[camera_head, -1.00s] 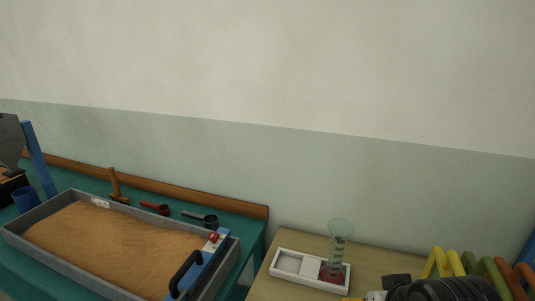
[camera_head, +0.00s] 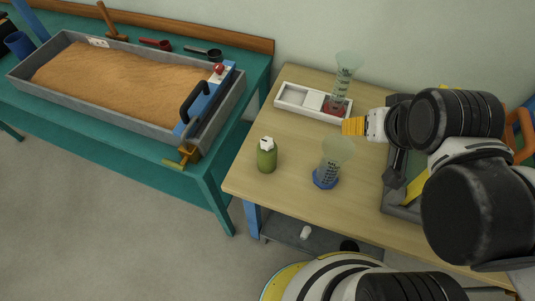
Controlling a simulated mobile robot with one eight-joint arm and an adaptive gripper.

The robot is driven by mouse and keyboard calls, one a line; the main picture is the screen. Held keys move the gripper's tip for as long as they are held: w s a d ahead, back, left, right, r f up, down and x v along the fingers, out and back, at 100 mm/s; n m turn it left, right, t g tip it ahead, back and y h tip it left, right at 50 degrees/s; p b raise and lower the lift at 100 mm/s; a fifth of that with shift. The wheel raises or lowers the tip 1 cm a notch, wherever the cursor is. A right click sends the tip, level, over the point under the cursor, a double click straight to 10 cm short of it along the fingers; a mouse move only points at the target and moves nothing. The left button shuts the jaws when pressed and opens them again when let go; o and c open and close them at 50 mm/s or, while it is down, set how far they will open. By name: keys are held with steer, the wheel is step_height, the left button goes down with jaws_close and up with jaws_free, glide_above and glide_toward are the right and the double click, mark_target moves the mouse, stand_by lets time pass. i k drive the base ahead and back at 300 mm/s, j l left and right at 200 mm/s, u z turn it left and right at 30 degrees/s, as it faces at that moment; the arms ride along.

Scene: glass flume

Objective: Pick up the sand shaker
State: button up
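A small green container with a white top (camera_head: 267,157), which looks like the sand shaker, stands upright near the front left of the wooden table (camera_head: 300,146). My gripper (camera_head: 353,126) shows as an orange-yellow tip at the end of my arm, over the right half of the table. It is to the right of the green container, clearly apart from it. The fingers overlap in this view, so their opening is not clear. I see nothing held in it.
A clear measuring cylinder with a blue base (camera_head: 326,180) stands between the container and my arm. A white tray (camera_head: 290,98) with another cylinder (camera_head: 345,75) is behind. A grey tray (camera_head: 400,205) lies right; a sand-filled trough (camera_head: 100,116) is on the teal table.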

mark_target(266, 160)
steer(key=k+l, duration=0.1)
steer(key=k, duration=1)
